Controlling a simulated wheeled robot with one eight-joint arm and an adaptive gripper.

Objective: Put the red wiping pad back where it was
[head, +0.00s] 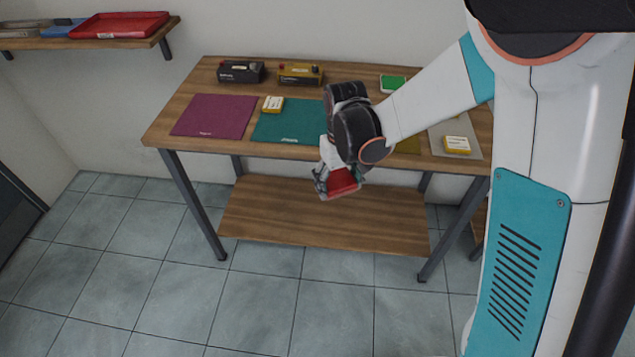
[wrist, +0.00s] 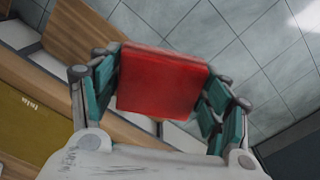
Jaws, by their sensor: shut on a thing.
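The red wiping pad (head: 341,184) is held in my gripper (head: 340,180), out in front of the table's front edge and above the lower shelf. In the wrist view the red pad (wrist: 162,82) fills the space between the teal fingers of my gripper (wrist: 160,88), which are shut on its two sides. My arm hides part of the table top behind it. The frames do not show which spot the pad came from.
The wooden table (head: 190,105) bears a purple mat (head: 214,115), a teal mat (head: 288,121), an olive mat (head: 408,145) and a grey mat (head: 470,130). A wall shelf (head: 140,42) holds a red tray (head: 119,25).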

